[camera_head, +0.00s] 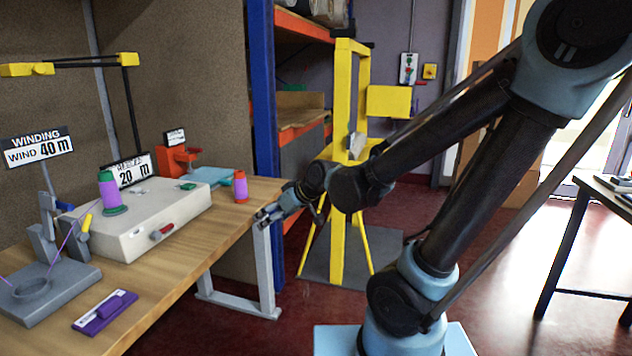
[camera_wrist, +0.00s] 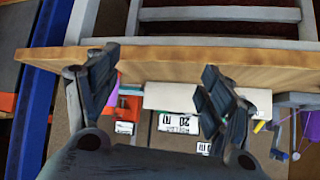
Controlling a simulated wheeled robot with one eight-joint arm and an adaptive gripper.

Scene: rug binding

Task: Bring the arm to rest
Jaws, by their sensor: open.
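My gripper (camera_head: 262,216) is at the end of my raised arm, by the right end of the wooden workbench (camera_head: 228,222) in the head view. In the wrist view, the two dark fingers of my gripper (camera_wrist: 158,82) are spread apart with nothing held between them. The bench edge (camera_wrist: 180,58) runs across behind the fingers there.
A beige winding machine (camera_head: 150,225) with a green and purple spool (camera_head: 110,195) sits on the bench. A yellow stand (camera_head: 340,215) is behind my arm. A dark table (camera_head: 590,210) stands at the right. Open red floor (camera_head: 500,260) lies between.

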